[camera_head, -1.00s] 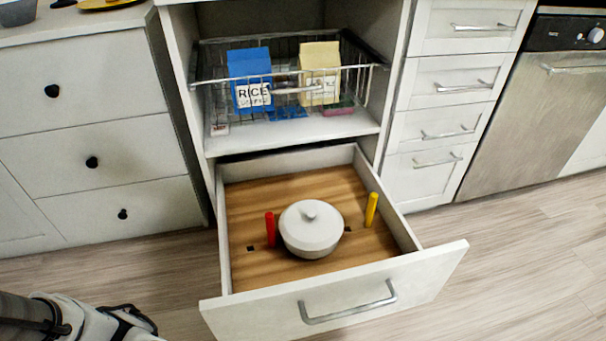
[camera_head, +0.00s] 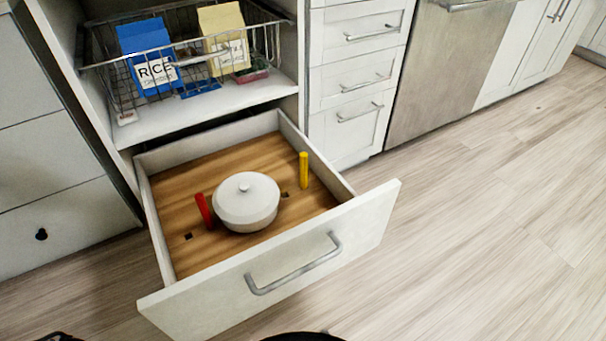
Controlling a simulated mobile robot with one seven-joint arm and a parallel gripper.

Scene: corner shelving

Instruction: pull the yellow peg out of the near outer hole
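The yellow peg (camera_head: 304,171) stands upright in the wooden peg board (camera_head: 180,254) on the floor of the open drawer, near its right wall. A red peg (camera_head: 204,211) stands at the left, tilted slightly in the picture. A white lidded pot (camera_head: 246,201) sits between the two pegs. Small dark square holes show at the left, below the red peg, and just right of the pot. The base of the yellow peg meets the board; the hole around it cannot be made out. My gripper is not in view.
The open drawer's front panel (camera_head: 270,270) with its bar handle sticks out over the floor. Above it, a wire basket (camera_head: 105,80) holds a blue rice box (camera_head: 149,57) and a cream carton (camera_head: 224,38). Closed drawers (camera_head: 358,75) stand to the right. The wooden floor (camera_head: 480,220) at right is clear.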

